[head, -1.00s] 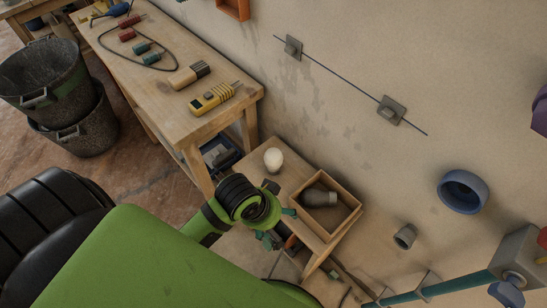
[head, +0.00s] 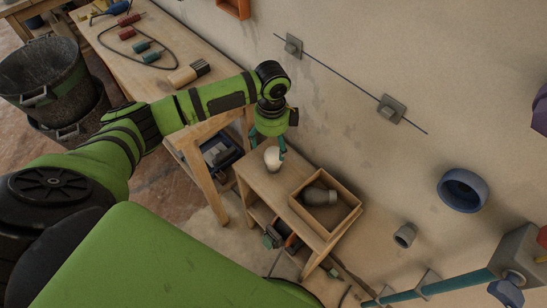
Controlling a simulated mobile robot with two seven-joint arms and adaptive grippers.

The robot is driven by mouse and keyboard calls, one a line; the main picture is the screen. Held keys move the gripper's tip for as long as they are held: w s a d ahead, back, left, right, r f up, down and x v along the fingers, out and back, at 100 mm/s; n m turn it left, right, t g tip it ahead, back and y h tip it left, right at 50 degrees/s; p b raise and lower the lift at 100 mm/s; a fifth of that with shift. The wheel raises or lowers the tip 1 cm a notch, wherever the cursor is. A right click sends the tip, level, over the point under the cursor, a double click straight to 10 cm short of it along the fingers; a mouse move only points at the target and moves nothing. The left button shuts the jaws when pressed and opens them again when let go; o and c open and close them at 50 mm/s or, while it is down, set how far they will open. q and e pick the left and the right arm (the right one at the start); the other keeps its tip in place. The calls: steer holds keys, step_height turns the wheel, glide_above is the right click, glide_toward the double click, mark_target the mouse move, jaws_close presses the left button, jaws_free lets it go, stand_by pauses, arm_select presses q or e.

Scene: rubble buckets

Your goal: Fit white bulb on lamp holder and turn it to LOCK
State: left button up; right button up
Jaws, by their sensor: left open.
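The white bulb (head: 272,160) sits on the small wooden stand (head: 262,184), near its back left end. My left gripper (head: 269,147) is open and reaches down at the bulb, its teal fingers close around or beside it. I cannot tell whether they touch it. A grey cup-shaped fitting (head: 404,236) projects from the wall at the right, and a larger blue ring-shaped fitting (head: 462,190) is above it. I cannot tell which, if either, is the lamp holder. No LOCK mark is readable. My right gripper is not in view.
An open wooden box (head: 352,218) holding a grey bottle-like piece (head: 318,195) stands on the same stand. A workbench (head: 112,66) with several tools is at the left. A teal pipe (head: 450,284) crosses the lower right. Black buckets (head: 48,76) stand on the floor.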

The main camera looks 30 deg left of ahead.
mark_target(273, 151)
arm_select(q)
steer(key=shift+w+f, duration=0.2)
steer(key=shift+f, duration=3.25)
steer(key=c, duration=1.3)
